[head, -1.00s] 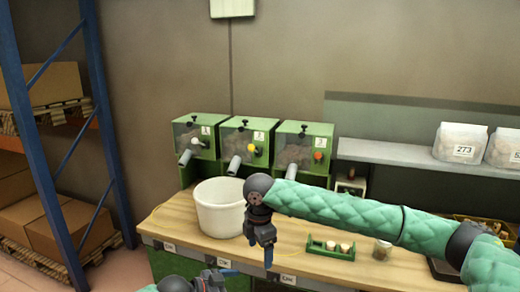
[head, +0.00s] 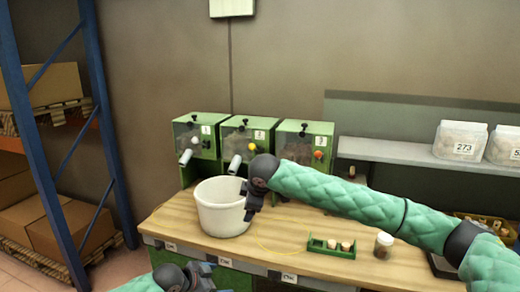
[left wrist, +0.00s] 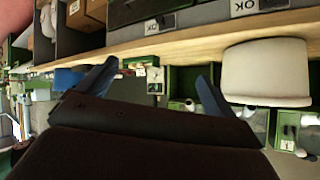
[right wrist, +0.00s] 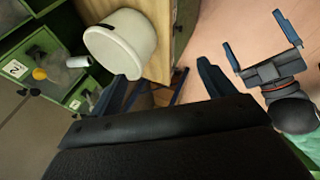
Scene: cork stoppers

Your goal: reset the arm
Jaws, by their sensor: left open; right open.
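My right gripper (head: 248,214) hangs at the right side of the white bucket (head: 222,208) on the bench, overlapping its edge in the head view; I cannot tell if they touch. In the right wrist view my right gripper (right wrist: 165,82) has its fingers apart with nothing held, and the bucket (right wrist: 120,42) is beyond them. My left gripper (head: 203,274) is low in front of the bench's front edge. In the left wrist view its blue fingers (left wrist: 152,85) are apart and empty. It also shows open in the right wrist view (right wrist: 262,45).
Three green dispensers (head: 248,140) stand at the back of the bench (head: 290,226). A green rack (head: 331,249) with corks and a small jar (head: 383,245) sit right of the bucket. Bins (head: 460,140) stand on a shelf. A blue rack post (head: 50,150) is at left.

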